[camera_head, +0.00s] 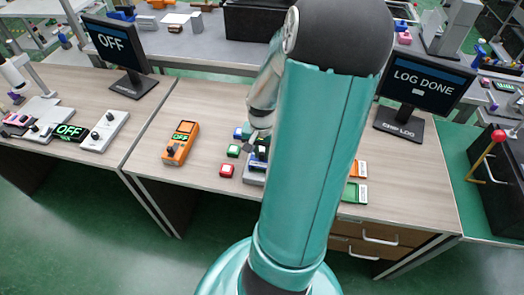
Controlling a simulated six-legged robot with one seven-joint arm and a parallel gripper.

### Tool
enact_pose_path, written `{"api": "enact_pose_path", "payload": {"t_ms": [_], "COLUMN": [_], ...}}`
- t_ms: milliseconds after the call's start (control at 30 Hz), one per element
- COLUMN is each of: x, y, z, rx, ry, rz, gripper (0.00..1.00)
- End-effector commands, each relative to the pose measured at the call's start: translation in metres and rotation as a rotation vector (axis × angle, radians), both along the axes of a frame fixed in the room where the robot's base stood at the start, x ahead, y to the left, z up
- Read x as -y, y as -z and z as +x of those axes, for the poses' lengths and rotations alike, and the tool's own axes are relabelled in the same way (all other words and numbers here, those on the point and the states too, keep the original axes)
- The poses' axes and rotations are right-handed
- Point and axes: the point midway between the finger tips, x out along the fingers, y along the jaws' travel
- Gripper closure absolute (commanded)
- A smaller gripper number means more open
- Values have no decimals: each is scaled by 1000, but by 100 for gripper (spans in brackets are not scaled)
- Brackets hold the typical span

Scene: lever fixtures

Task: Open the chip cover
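A small grey and blue fixture (254,174) stands on the wooden desk, partly behind my teal arm. It may hold the chip cover, but I cannot make out a lid or whether it is open. My gripper (255,138) is just above and behind this fixture, pointing down. It is dark and small in the view, and its fingers blend with the dark parts below. I cannot tell whether it touches the fixture or whether it is open or shut.
A red button (227,170) and a green button (233,151) sit left of the fixture. An orange meter (180,143) lies farther left. Monitors reading OFF (112,42) and LOG DONE (427,77) stand at either side. Orange (360,169) and green (355,193) blocks lie right of my arm.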

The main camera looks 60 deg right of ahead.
Motion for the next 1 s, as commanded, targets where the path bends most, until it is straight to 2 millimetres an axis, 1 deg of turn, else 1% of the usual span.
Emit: {"api": "enact_pose_path", "payload": {"t_ms": [33,67,100,333,467,600,700,800,1000], "x": [0,0,0,3,19,44,59,66,67], "y": [0,0,0,0,-1,-1,-1,-1,-1], "z": [0,0,0,2,10,21,27,29,29], "rx": [0,0,0,1,3,3,2,1,2], "ry": [0,0,0,0,-1,1,0,1,0], "rz": [0,0,0,0,-1,-1,-2,-3,-4], "gripper": [91,97,100,100,100,100,100,100,100]}}
